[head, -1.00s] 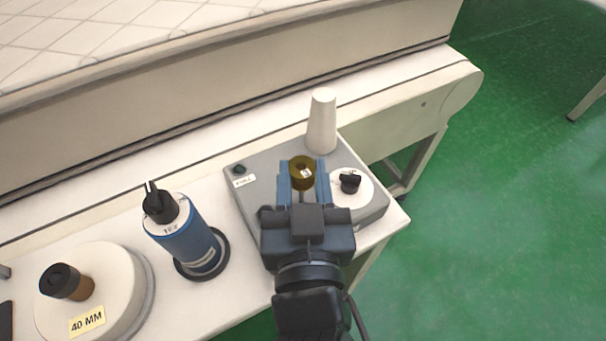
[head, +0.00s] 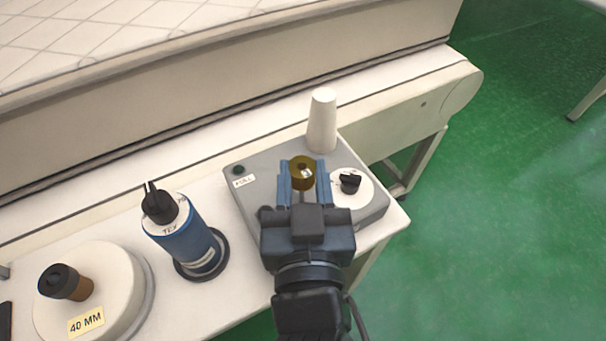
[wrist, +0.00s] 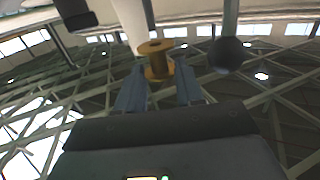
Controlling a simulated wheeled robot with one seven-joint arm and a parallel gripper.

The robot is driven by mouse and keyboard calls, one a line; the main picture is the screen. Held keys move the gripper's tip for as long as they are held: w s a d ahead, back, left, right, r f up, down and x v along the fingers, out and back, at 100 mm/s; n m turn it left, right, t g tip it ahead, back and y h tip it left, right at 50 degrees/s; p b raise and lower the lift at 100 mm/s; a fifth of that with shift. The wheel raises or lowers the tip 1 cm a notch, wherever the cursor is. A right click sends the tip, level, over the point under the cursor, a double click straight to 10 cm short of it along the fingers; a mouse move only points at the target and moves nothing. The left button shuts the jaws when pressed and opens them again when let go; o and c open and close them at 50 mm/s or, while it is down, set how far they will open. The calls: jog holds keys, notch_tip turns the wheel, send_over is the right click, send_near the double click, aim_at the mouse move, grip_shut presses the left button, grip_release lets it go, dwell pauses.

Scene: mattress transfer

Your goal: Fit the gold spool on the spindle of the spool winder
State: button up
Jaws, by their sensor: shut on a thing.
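The gold spool (head: 302,173) is between the blue fingers of my gripper (head: 298,182), which is shut on it. In the head view it is over the grey spool winder (head: 265,195), with a dark hole in its top. In the wrist view the spool (wrist: 156,60) shows side-on, with flanges at both ends, between the fingertips of my gripper (wrist: 160,88). I cannot make out the spindle; the spool and gripper cover that part of the winder. I cannot tell whether the spool is around the spindle or above it.
A white cone (head: 321,122) stands at the winder's back, and a black knob (head: 349,183) on a white dial at its right. A blue cylinder (head: 190,240) with a black top and a round white unit marked 40 MM (head: 110,290) stand left. Green floor is open at right.

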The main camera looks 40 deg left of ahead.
aim_at(302, 193)
jog(key=shift+f+b, duration=2.6)
jog(key=shift+f, duration=0.5)
jog(key=o, duration=1.1)
jog(key=shift+b+v, duration=0.5)
jog(key=shift+v, duration=3.45)
jog(key=shift+w+d, duration=0.1)
jog(key=s+d+f+m+t+h, duration=0.1)
jog(key=s+d+f+m+h, duration=0.15)
jog(key=d, duration=0.65)
jog(key=s+d+f+m+h, duration=0.1)
jog(key=s+d+f+h, duration=0.15)
jog(key=d, duration=0.55)
jog(key=s+d+f+m+t+h, duration=0.1)
jog(key=s+d+f+m+h, duration=0.15)
jog(key=d, duration=0.65)
jog(key=s+d+r+h, duration=0.1)
jog(key=s+d, duration=0.1)
jog(key=s+d+m+h, duration=0.1)
jog(key=s+d, duration=0.1)
jog(key=s, duration=0.1)
jog(key=s+d+r+m+h, duration=0.1)
jog(key=s+d+h, duration=0.1)
jog(key=shift+s+d+r, duration=0.2)
jog(key=shift+d+r, duration=0.1)
jog(key=shift+r, duration=0.05)
